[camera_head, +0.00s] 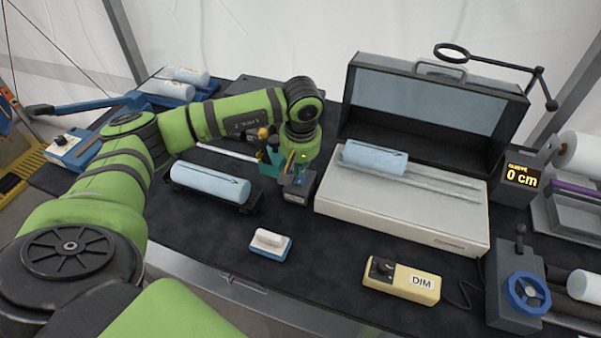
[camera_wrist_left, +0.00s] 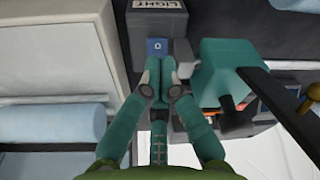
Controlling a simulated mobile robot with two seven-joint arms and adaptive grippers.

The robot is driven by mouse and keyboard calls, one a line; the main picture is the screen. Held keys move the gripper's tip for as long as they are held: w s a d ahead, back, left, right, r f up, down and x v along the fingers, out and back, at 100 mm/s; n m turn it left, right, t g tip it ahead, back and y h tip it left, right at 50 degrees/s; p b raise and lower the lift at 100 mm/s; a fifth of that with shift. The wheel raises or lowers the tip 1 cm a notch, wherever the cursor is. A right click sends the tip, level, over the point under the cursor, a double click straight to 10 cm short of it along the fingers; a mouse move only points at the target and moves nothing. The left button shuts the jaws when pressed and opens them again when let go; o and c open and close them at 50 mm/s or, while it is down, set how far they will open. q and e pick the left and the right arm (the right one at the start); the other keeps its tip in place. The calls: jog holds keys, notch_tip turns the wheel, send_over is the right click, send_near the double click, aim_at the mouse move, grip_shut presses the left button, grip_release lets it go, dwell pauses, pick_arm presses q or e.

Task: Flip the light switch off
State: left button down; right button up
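The light switch is a small dark grey box (camera_head: 298,192) on the dark table, left of the large grey case. In the left wrist view the box (camera_wrist_left: 158,20) carries a label reading LIGHT, upside down. A blue rocker marked O (camera_wrist_left: 157,46) shows at its near edge. My left gripper (camera_head: 289,175) points down at the switch from above. In the wrist view its teal fingers (camera_wrist_left: 161,68) are together, tips right beside the blue rocker and covering part of the switch. Nothing shows between them. I cannot tell whether they touch the rocker. My right gripper is out of view.
A teal block (camera_wrist_left: 222,72) stands close beside the fingers. The open grey case (camera_head: 400,207) holds a light blue roll (camera_head: 375,157). Another roll (camera_head: 210,182) lies to the left. A DIM box (camera_head: 402,281) and a white-topped blue block (camera_head: 270,243) sit in front, with bare table between.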

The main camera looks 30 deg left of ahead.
aim_at(299, 182)
pick_arm(q)
jog(key=shift+r+p, duration=1.1)
jog(key=shift+r, duration=1.35)
jog(key=shift+f, duration=0.1)
